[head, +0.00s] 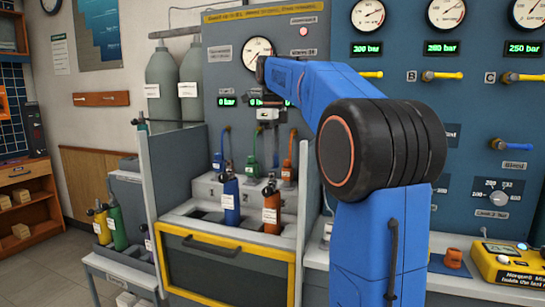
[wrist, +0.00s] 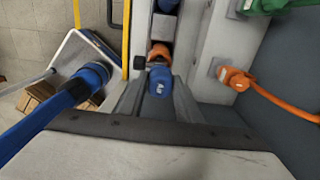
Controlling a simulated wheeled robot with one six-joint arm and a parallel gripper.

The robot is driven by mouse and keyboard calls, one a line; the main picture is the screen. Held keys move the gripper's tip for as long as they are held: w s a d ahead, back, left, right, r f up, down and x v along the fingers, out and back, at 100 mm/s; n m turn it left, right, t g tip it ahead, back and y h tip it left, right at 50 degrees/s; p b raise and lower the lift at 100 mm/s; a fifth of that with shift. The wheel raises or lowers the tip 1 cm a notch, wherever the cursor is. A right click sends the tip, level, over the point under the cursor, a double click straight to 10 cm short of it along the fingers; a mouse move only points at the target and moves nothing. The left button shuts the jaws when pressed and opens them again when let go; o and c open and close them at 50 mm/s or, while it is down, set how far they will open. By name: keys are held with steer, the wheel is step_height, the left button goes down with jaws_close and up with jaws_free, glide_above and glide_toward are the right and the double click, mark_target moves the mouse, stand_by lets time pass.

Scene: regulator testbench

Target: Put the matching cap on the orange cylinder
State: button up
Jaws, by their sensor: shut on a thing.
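The orange cylinder (head: 271,212) stands in the bench well, with a dark valve on top. Its orange top (wrist: 160,50) shows beyond my fingers in the wrist view. My gripper (head: 268,142) hangs above and behind it, apart from it. In the wrist view my gripper (wrist: 158,100) is shut on a small blue piece with white lettering, seemingly a blue cap (wrist: 158,82). In the head view this piece cannot be made out clearly. An orange cap-like piece (head: 453,258) sits on the right counter, beside a yellow device.
A blue cylinder (head: 231,203) stands left of the orange one. Blue (head: 225,160), green (head: 251,162) and orange (head: 289,168) hose connectors sit on the ledge behind. A grey side panel (head: 312,165) bounds the well at right. The yellow-framed front edge (head: 225,245) is nearer.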

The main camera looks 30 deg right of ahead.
steer(key=shift+f, duration=1.95)
stand_by(1.1)
steer(key=o, duration=1.1)
step_height(320, 180, up, 12)
steer(key=s+a+f+n+t, duration=0.1)
steer(key=s+a+f+n, duration=0.4)
steer(key=s+f+n, duration=0.4)
steer(key=s+a+f+n+t, duration=0.2)
steer(key=s+a+f+n, duration=0.3)
steer(key=s+f+n, duration=0.5)
steer(key=s+a+f+n+t, duration=0.1)
steer(key=s+a+f+n, duration=0.4)
steer(key=f, duration=1.2)
steer(key=shift+s+a+f+n+t, duration=0.1)
steer(key=shift+s+a+n+t, duration=0.05)
steer(key=shift+s+n, duration=0.75)
steer(key=shift+s+a+f+n+t, duration=0.15)
steer(key=shift+s+n, duration=0.4)
steer(key=shift+s, duration=0.6)
steer(key=shift+s+a+f+n+t, duration=0.1)
steer(key=shift+s+n, duration=0.65)
steer(key=shift+s, duration=0.3)
